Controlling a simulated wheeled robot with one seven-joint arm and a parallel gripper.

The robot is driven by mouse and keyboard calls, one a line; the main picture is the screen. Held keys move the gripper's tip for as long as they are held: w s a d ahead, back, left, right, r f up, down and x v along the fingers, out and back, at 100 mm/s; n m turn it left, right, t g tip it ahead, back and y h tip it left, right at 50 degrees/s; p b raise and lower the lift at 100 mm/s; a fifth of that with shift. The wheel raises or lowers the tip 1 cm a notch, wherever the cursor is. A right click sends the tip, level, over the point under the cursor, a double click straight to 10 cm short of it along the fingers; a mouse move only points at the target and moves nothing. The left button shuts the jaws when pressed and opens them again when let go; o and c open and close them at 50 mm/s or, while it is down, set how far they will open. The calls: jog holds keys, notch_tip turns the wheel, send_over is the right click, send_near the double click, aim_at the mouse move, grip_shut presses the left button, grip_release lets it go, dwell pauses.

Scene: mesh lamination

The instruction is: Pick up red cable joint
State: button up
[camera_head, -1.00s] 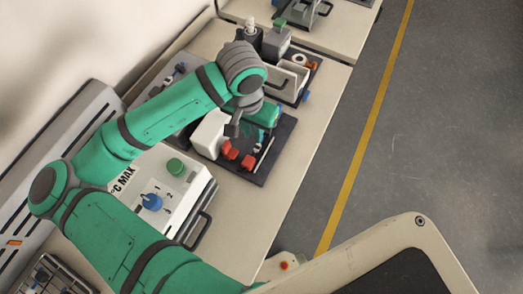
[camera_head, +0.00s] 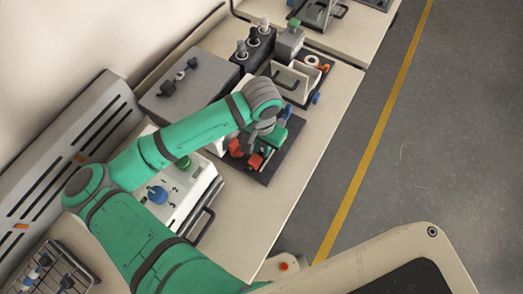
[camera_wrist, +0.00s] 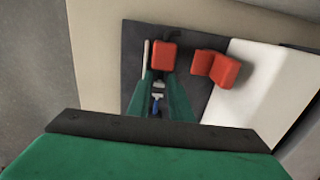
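Two red pieces lie on the dark mat (camera_head: 290,148). One red cable joint (camera_wrist: 164,55) is blocky and shows just beyond my fingertips in the wrist view; in the head view it is the nearer red piece (camera_head: 254,162). The other red piece (camera_wrist: 216,67) has two angled parts and lies to the right of it in the wrist view; it is also in the head view (camera_head: 235,148). My gripper (camera_wrist: 159,80) points down over the mat, its green fingers apart with a gap between them. I cannot see the fingertips closed against the joint. My wrist hides part of the mat in the head view.
A white block (camera_wrist: 255,75) stands beside the red pieces. A white box with a blue knob (camera_head: 157,194) and a grey box (camera_head: 185,95) stand nearby. A second dark tray with a white holder (camera_head: 287,82) lies farther back. The table's right edge is close to the mat.

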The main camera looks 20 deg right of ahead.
jog(key=shift+f, duration=0.4)
grip_shut()
jog(key=shift+r, duration=0.1)
